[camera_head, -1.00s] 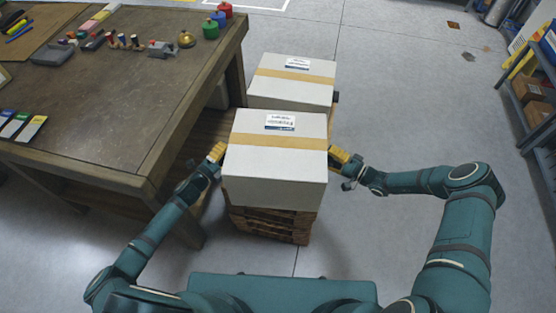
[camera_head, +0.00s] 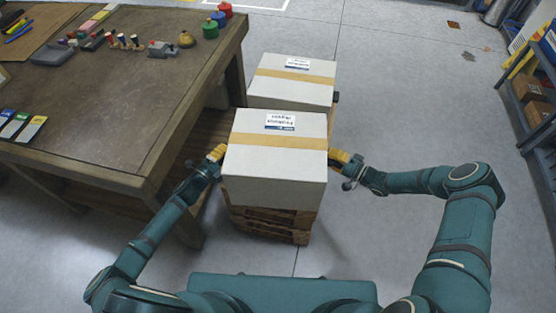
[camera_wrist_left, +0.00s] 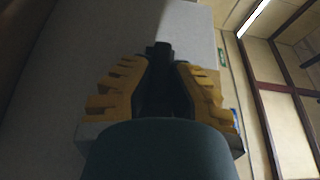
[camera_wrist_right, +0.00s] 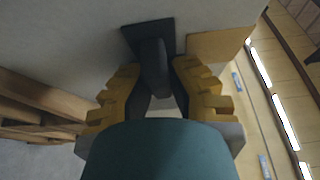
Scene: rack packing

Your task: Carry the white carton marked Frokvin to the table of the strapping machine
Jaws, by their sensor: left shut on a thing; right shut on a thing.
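The nearer white carton (camera_head: 275,165) has a tan tape band and a label on top, whose print is too small to read surely. It is level, over a wooden pallet (camera_head: 270,226); I cannot tell whether it touches it. My left gripper (camera_head: 217,153) is at its left side and my right gripper (camera_head: 338,157) at its right side. In the left wrist view, my left gripper (camera_wrist_left: 160,70) is shut on a dark handle. In the right wrist view, my right gripper (camera_wrist_right: 155,75) is shut on the carton's black handle (camera_wrist_right: 148,40). The strapping machine is not recognisable.
A second white carton (camera_head: 292,80) stands just behind. A brown workbench (camera_head: 120,110) with small tools, pots and cards is close on the left. A shelf rack (camera_head: 528,95) stands at the right edge. The grey floor (camera_head: 410,90) between is mostly clear.

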